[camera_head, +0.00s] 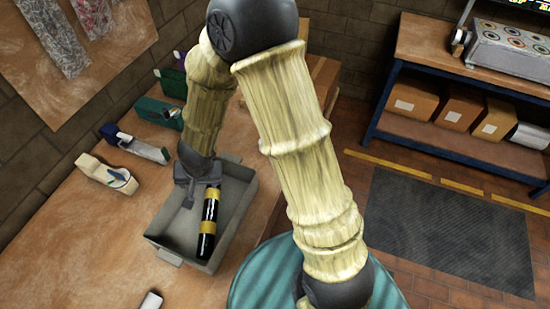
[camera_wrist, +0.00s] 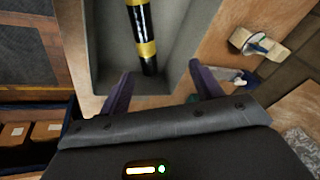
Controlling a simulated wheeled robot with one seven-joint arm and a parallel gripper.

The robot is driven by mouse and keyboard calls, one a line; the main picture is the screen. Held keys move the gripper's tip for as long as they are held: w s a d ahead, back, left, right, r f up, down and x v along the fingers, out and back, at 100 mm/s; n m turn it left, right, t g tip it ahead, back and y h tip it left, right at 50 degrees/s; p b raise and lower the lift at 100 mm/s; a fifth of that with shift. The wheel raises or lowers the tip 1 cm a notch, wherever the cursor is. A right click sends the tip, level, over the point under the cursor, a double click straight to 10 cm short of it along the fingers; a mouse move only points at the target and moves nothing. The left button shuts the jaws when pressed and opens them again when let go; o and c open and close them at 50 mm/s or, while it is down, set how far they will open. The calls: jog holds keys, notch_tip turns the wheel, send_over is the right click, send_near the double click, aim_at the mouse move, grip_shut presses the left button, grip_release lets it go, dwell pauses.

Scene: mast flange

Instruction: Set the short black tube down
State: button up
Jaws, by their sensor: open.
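The short black tube (camera_head: 209,214), with yellow bands, lies lengthwise inside a grey tray (camera_head: 239,224) on the wooden bench. In the wrist view the tube (camera_wrist: 143,33) runs out of the top edge, so its far end is cut off there. My gripper (camera_head: 200,188) is over the far part of the tray, by the tube's upper end in the head view. In the wrist view my gripper (camera_wrist: 161,76) is open, with its two dark fingers apart and the tube's near end beyond the gap between them. I see no finger touching the tube.
A cream block-like tool (camera_head: 103,173), a purple-and-white item (camera_head: 134,143) and green boxes (camera_head: 158,112) stand left of and behind the tray. A small pale item (camera_head: 151,300) lies at the front. The bench left of the tray is mostly clear.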

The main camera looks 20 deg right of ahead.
jog(key=s+d+r+n+h, duration=0.1)
jog(key=s+d+r, duration=0.2)
jog(key=d, duration=0.6)
jog(key=s+d+r+n, duration=0.1)
jog(key=s+d+r, duration=0.3)
jog(key=d+r, duration=0.4)
jog(key=shift+s+d+n+g+h, duration=0.2)
jog(key=shift+d+n+g+h, duration=0.15)
jog(key=shift+d, duration=0.8)
